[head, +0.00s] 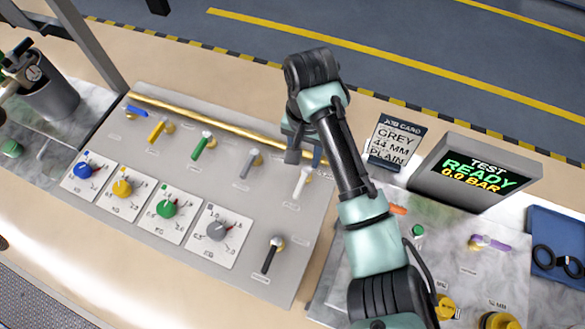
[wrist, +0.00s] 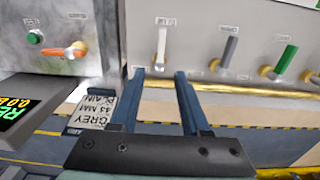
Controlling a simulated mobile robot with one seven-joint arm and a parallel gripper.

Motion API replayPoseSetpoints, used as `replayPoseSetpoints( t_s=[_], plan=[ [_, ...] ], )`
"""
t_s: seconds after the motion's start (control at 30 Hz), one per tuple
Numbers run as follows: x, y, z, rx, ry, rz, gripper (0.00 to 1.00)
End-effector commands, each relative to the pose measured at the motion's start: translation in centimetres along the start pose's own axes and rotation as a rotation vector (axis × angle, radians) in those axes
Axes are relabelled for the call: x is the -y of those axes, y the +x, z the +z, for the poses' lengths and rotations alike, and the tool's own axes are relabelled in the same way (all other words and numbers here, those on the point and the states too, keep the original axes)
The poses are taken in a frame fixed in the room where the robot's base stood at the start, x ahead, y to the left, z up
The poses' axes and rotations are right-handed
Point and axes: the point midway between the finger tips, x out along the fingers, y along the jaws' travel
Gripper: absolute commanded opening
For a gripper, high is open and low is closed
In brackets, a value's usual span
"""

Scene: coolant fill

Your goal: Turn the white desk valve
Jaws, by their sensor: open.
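The white desk valve (head: 303,182) is a short white lever on the grey panel, at the right end of a row of coloured levers. In the wrist view the white lever (wrist: 161,45) points up the picture from its brass base. My gripper (head: 305,156) is open and empty. Its two blue fingertips (wrist: 160,73) lie on either side of the lever's base as seen in the wrist view, with the lever beyond them. I cannot tell how high above the panel they are. My arm partly hides the area to the right of the lever.
A brass pipe (head: 220,117) runs along the levers' far side. A grey lever (head: 247,167) and a green lever (head: 201,147) stand left. A black lever (head: 270,258) is nearer. A job card (head: 394,142) and test display (head: 474,174) stand right.

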Motion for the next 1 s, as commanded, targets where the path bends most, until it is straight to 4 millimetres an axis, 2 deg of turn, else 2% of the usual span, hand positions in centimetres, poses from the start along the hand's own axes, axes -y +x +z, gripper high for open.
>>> replayPoseSetpoints(
  t_s=[0.3,0.5,0.7,1.0],
  plan=[
    [0.0,6.6,0.1,0.001,-0.002,0.002,0.46],
    [0.1,9.7,0.0,-0.001,-0.004,0.0,0.46],
    [0.1,10.9,-0.1,-0.004,-0.004,-0.002,0.46],
    [0.1,11.1,-0.1,-0.004,-0.004,-0.002,0.44]
  ],
)
